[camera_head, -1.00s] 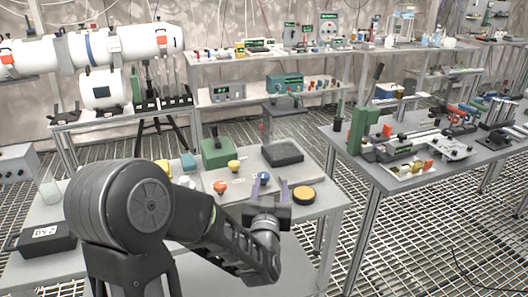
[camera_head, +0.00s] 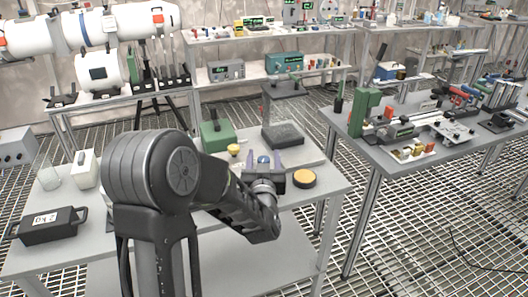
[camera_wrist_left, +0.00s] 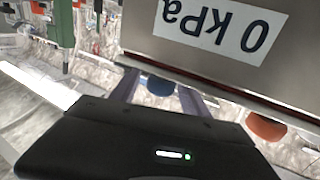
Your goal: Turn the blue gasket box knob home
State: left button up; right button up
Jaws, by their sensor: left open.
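The blue knob (camera_head: 263,160) sits on the near side of a flat grey box on the front table. In the left wrist view the blue knob (camera_wrist_left: 160,85) shows below the box face (camera_wrist_left: 280,50), which carries an upside-down "0 kPa" label. My left gripper (camera_head: 264,159) is open, with its two purple fingers on either side of the knob. In the wrist view the fingers also flank it; I cannot tell whether they touch it. An orange knob (camera_wrist_left: 265,127) shows to the right there. My right gripper is not in view.
A yellow-topped disc (camera_head: 304,178) stands right of my gripper. A black case (camera_head: 45,222), beaker (camera_head: 48,178) and white box (camera_head: 85,168) stand left.

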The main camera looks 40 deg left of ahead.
pick_arm(q)
jog(key=shift+x, duration=1.15)
jog(key=shift+c, duration=0.2)
grip_shut()
